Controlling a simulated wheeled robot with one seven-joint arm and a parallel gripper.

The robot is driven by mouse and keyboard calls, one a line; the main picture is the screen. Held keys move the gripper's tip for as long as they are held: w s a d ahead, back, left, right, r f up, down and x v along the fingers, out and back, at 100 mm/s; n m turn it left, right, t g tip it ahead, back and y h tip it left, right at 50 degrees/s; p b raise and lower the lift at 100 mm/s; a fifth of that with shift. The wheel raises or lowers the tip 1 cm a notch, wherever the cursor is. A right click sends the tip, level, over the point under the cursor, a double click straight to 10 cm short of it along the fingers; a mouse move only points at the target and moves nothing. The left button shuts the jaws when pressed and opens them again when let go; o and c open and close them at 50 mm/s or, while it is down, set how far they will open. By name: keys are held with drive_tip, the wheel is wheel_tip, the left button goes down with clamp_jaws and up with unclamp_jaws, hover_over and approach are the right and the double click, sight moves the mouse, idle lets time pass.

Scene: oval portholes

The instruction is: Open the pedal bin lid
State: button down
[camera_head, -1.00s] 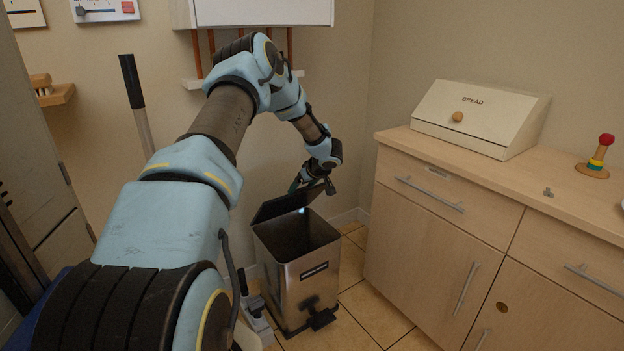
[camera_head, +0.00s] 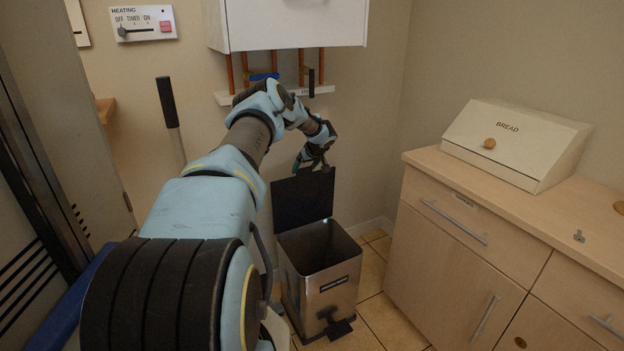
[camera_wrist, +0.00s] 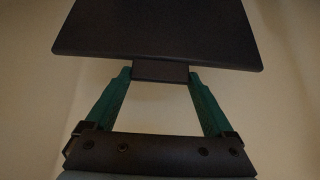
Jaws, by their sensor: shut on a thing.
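The pedal bin (camera_head: 320,282) is a square steel bin on the tiled floor, with a dark pedal (camera_head: 338,327) at its front base. Its dark lid (camera_head: 303,200) stands up steeply at the back, and the bin's mouth is open. My gripper (camera_head: 313,168) is at the lid's top edge. In the wrist view the lid (camera_wrist: 158,35) fills the top, and a small tab (camera_wrist: 160,72) on its edge sits between the green fingertips of my gripper (camera_wrist: 160,76). The fingers are shut on this tab.
A wooden cabinet (camera_head: 470,255) with a bread box (camera_head: 515,145) on top stands to the right. A white wall unit (camera_head: 290,24) with copper pipes hangs above my gripper. A dark-handled pole (camera_head: 168,105) leans at the left. Some floor is clear between bin and cabinet.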

drive_tip(key=w+b, duration=0.1)
drive_tip(key=w+a+b, duration=0.1)
drive_tip(key=w+b, duration=0.1)
drive_tip(key=w+a+b, duration=0.1)
drive_tip(key=w, duration=0.1)
drive_tip(key=shift+a+b, duration=0.25)
drive_tip(key=shift+b, duration=0.05)
idle(0.4)
unclamp_jaws()
drive_tip(key=v, duration=1.1)
